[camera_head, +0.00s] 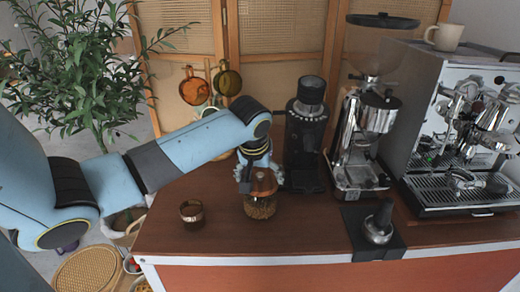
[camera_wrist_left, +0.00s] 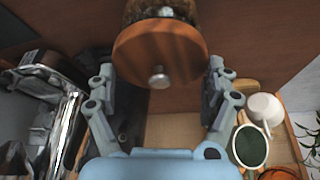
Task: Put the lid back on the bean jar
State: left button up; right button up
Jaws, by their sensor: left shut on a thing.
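The bean jar (camera_head: 260,207) is clear glass with brown beans and stands on the brown cart top. Its round wooden lid (camera_head: 262,184) is at the jar's mouth; it also shows in the left wrist view (camera_wrist_left: 160,45), with a small metal knob facing the camera. In the left wrist view the jar's glass (camera_wrist_left: 160,10) shows just behind the lid. I cannot tell whether the lid rests on the rim. My right gripper is not in view.
A small brown glass cup (camera_head: 192,214) stands left of the jar. A black grinder (camera_head: 306,135) is close behind on the right, then a taller grinder (camera_head: 365,140), a tamper (camera_head: 378,222) on a black mat and the espresso machine (camera_head: 460,130).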

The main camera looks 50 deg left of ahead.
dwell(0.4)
pick_arm(q)
jog(key=o, duration=1)
jog(key=shift+r, duration=0.1)
notch_tip(320, 180, up, 2)
jog(key=p, duration=0.3)
jog(key=shift+r, duration=2.45)
grip_shut()
